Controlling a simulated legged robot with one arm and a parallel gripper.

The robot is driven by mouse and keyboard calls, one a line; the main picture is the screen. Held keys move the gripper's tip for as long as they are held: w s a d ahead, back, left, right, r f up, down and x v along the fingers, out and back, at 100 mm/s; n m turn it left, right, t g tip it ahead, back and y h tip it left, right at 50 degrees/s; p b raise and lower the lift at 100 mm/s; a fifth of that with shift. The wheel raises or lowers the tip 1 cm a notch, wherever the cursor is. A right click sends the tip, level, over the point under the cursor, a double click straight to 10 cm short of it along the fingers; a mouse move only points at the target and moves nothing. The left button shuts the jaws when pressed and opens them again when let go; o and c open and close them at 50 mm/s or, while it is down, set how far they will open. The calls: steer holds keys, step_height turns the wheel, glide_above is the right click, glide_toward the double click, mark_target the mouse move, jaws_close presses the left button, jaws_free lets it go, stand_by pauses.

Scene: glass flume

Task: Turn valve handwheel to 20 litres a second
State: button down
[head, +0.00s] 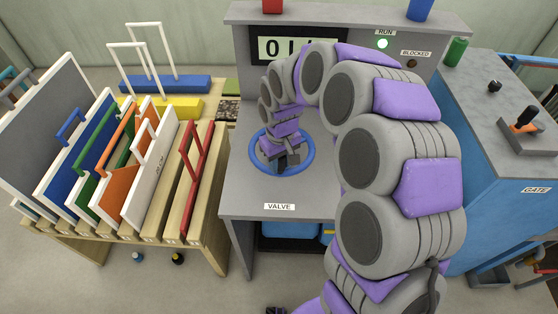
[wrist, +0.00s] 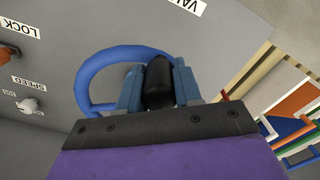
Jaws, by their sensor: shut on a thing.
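The blue valve handwheel (head: 312,154) lies on the grey panel above the VALVE label (head: 279,207). In the wrist view its blue rim (wrist: 92,78) curves behind my gripper (wrist: 158,88). My gripper's blue jaws are shut on the wheel's upright black knob (wrist: 158,80). In the head view my gripper (head: 282,162) is at the near part of the wheel, and my arm hides some of the wheel. The flow display (head: 284,48) shows 0 and 1, then a part hidden by my arm.
The green RUN lamp (head: 383,43) looks lit; the BLOCKED lamp (head: 412,63) looks dark. A rack of coloured gate boards (head: 120,170) stands at left. A blue cabinet (head: 500,190) with a GATE lever (head: 524,120) is at right.

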mark_target(252, 149)
steer(key=shift+w+r, duration=0.1)
steer(key=shift+w, duration=0.05)
steer(key=shift+w+a+r+m+p, duration=0.1)
steer(key=shift+w+a+m+p, duration=0.05)
steer(key=shift+a+m+p, duration=0.75)
steer(key=shift+w+a+m+p, duration=0.25)
steer(key=shift+a+m+p, duration=0.4)
steer(key=shift+m, duration=0.35)
steer(key=a+m+p, duration=0.1)
steer(key=w+a+m+p, duration=0.1)
steer(key=m, duration=0.1)
steer(key=shift+w+a+m+p, duration=0.2)
steer(key=shift+w+m+p, duration=0.05)
steer(key=shift+m+p, duration=0.05)
steer(key=shift+w+a+m+p, duration=0.55)
steer(key=shift+m+p, duration=0.1)
steer(key=shift+m, duration=0.25)
steer(key=shift+w+a+m+p, duration=0.4)
steer(key=shift+w+m+p, duration=0.15)
steer(key=shift+m, duration=0.35)
steer(key=m, duration=0.1)
steer(key=w+m+p, duration=0.1)
steer(key=w+a+m+p, duration=0.1)
steer(key=shift+w+f+m, duration=0.2)
steer(key=shift+w+m, duration=0.05)
steer(key=shift+m, duration=0.05)
steer(key=shift+w+a, duration=0.1)
steer(key=shift+w, duration=0.35)
